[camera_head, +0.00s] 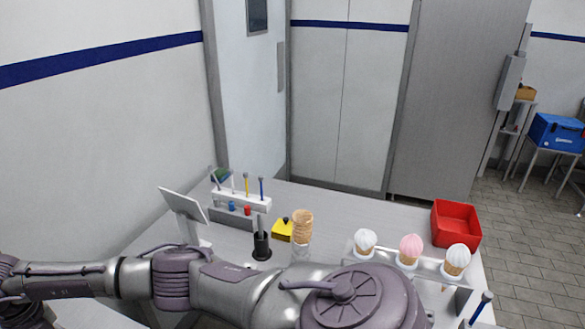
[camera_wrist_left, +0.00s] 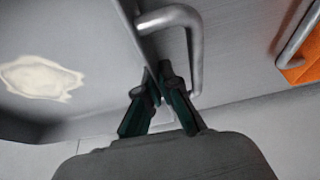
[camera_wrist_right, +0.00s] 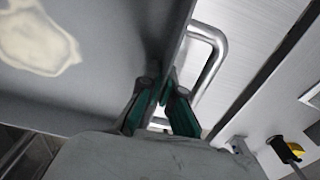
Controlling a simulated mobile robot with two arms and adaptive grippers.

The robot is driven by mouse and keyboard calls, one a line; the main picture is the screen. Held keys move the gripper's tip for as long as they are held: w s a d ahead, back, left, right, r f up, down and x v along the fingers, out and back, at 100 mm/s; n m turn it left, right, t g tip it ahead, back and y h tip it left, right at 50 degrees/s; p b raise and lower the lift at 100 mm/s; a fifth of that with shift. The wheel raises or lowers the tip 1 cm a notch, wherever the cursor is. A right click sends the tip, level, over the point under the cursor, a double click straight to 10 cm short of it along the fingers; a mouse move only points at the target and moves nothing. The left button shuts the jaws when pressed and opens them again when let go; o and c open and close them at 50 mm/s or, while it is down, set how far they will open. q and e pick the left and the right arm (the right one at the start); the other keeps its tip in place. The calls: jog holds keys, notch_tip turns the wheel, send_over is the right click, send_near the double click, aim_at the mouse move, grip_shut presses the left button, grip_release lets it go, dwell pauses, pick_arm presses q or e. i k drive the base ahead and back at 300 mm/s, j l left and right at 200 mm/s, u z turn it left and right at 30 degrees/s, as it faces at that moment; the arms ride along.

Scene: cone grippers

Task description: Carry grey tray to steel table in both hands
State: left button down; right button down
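The grey tray (camera_wrist_left: 85,30) fills the upper left of the left wrist view, with a cream-coloured patch on its surface. It also shows in the right wrist view (camera_wrist_right: 105,85). A steel loop handle (camera_wrist_left: 194,50) is at its edge in the left wrist view, and another (camera_wrist_right: 218,50) in the right wrist view. My left gripper (camera_wrist_left: 158,74) has its fingers closed together at the tray's edge by the handle. My right gripper (camera_wrist_right: 163,84) is likewise closed at the opposite edge. The exact contact is partly hidden. The head view shows neither gripper nor tray.
A grey-topped table (camera_head: 345,215) holds a cone rack (camera_head: 430,270) with ice-cream cones, a red bin (camera_head: 455,224), stacked cones (camera_head: 303,226), a yellow object (camera_head: 282,230) and a tool rack (camera_head: 240,200). A blue box (camera_head: 558,132) stands far right. Tiled floor is open at right.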

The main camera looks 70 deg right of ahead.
aim_at(380, 232)
jog(key=k+j+u, duration=0.1)
jog(key=k+u, duration=0.45)
jog(key=u, duration=4.85)
jog(key=i+u, duration=0.2)
jog(key=u, duration=0.2)
jog(key=i+u, duration=0.2)
jog(key=u, duration=0.15)
jog(key=i+u, duration=0.2)
jog(key=u, duration=0.2)
jog(key=i+u, duration=0.9)
jog(key=i+l+u, duration=0.25)
jog(key=u, duration=0.2)
jog(key=i+j+u, duration=0.15)
jog(key=i+u, duration=0.6)
jog(key=i, duration=0.25)
jog(key=i+l+u, duration=0.15)
jog(key=i+u, duration=0.65)
jog(key=i+l+u, duration=0.1)
jog(key=i+u, duration=0.25)
jog(key=i, duration=0.2)
jog(key=i+l+u, duration=0.25)
jog(key=i+u, duration=0.15)
jog(key=i, duration=0.1)
